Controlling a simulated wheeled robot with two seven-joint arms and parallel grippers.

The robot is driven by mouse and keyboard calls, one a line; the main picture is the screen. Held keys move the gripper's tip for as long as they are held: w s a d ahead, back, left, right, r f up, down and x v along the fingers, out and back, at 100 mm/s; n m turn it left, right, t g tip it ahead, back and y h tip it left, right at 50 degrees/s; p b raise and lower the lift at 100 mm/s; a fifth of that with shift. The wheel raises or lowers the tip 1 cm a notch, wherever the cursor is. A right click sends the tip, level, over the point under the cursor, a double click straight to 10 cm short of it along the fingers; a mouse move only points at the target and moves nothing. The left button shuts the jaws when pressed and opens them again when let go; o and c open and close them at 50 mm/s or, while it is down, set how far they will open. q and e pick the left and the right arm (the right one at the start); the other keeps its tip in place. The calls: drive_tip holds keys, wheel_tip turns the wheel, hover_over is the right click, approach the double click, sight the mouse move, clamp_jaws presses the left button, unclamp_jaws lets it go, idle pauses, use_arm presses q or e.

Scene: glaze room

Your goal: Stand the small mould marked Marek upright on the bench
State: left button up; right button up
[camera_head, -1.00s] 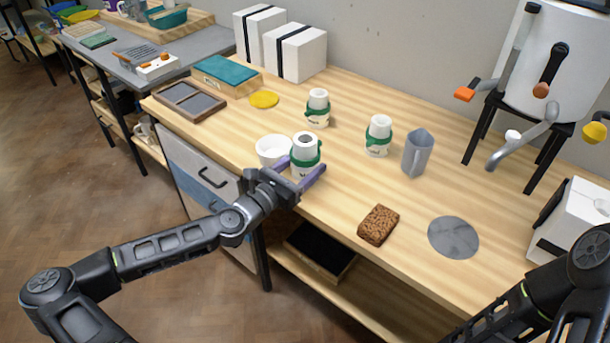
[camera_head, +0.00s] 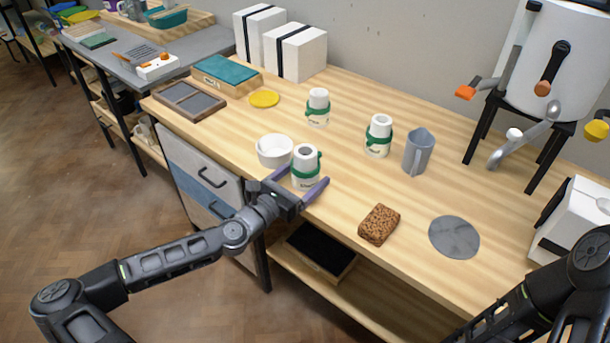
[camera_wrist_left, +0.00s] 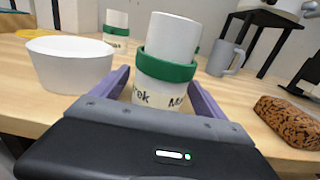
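The small mould marked Marek (camera_head: 305,181) is a white cylinder with a green band, standing upright on the bench (camera_head: 345,205) near its front edge. In the left wrist view the mould (camera_wrist_left: 172,40) shows part of its lettering, "rek" and "M", below the band. My left gripper (camera_head: 304,182) is open, with its purple fingers on either side of the mould and gaps visible beside it. The mould's base is partly hidden by the gripper body in the wrist view. My right arm enters at lower right, but its gripper is out of view.
A white bowl (camera_head: 273,151) stands just left of the mould. Two similar green-banded moulds (camera_head: 318,118) (camera_head: 377,149) and a grey jug (camera_head: 417,155) stand behind. A brown sponge-like block (camera_head: 379,225) and a grey disc (camera_head: 454,237) lie to the right.

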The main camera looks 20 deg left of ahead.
use_arm(q)
drive_tip(key=shift+r, duration=0.25)
drive_tip(key=b+v, duration=0.1)
drive_tip(key=v, duration=1.1)
drive_tip(key=shift+f+b, duration=0.15)
drive_tip(key=shift+b, duration=0.15)
drive_tip(key=shift+c, duration=0.5)
